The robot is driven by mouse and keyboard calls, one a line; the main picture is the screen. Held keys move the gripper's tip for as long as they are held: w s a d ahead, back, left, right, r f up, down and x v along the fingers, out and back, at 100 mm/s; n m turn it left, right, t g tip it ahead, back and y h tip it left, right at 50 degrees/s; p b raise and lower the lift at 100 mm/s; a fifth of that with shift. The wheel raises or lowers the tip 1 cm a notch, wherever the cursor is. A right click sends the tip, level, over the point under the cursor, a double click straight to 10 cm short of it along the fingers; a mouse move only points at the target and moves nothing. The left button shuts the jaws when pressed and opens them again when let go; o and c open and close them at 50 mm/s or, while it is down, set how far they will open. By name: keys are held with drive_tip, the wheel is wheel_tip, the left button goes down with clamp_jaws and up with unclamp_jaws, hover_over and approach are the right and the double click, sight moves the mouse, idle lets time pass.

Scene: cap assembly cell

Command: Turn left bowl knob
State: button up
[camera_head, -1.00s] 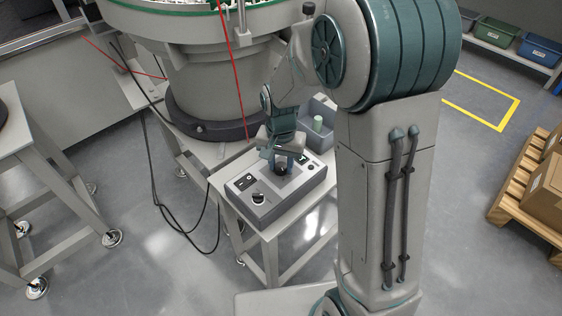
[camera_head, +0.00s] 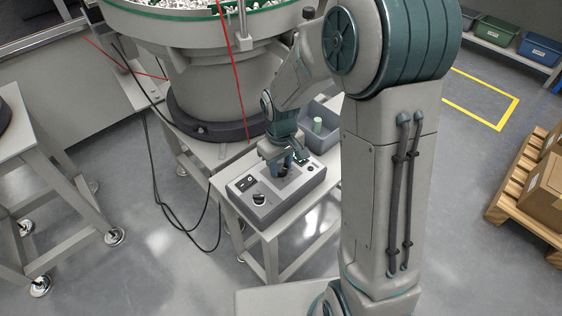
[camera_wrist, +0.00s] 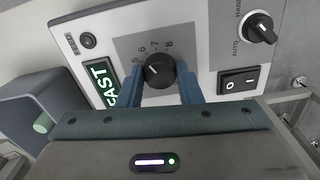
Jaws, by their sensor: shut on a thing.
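A black dial knob (camera_wrist: 159,70) with a white pointer line stands on a grey square of the control box, with numbers such as 5, 6, 7 and 8 around it. My gripper (camera_wrist: 160,84) is shut on it, one blue finger on each side. In the head view my gripper (camera_head: 287,165) is low over the control box (camera_head: 262,211) and mostly hides this knob. The white pointer aims to the upper left in the wrist view. No label naming the knob's bowl is readable.
The box also carries a selector knob (camera_wrist: 260,27), a rocker switch (camera_wrist: 238,80), a lit green display (camera_wrist: 101,84) and a small round button (camera_wrist: 88,40). A grey bin (camera_head: 321,119) with a pale green cylinder stands behind it. The large feeder bowl (camera_head: 205,30) is close behind.

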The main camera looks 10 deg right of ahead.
sight(281, 168)
drive_tip(key=n+p, duration=0.1)
drive_tip(key=n, duration=0.2)
drive_tip(key=n+p, duration=0.1)
drive_tip(key=n, duration=0.2)
drive_tip(key=shift+r+n+p, duration=0.2)
drive_tip(key=shift+n+p, duration=0.1)
drive_tip(key=shift+p, duration=0.1)
drive_tip(key=n+p, duration=0.3)
drive_tip(key=n, duration=0.2)
drive_tip(key=shift+f+n, duration=0.1)
drive_tip(key=shift+n, duration=0.2)
drive_tip(key=o, duration=1)
wheel_tip(281, 168, up, 14)
drive_tip(key=p, duration=0.2)
drive_tip(key=shift+f+p, duration=0.15)
drive_tip(key=shift+p, duration=0.25)
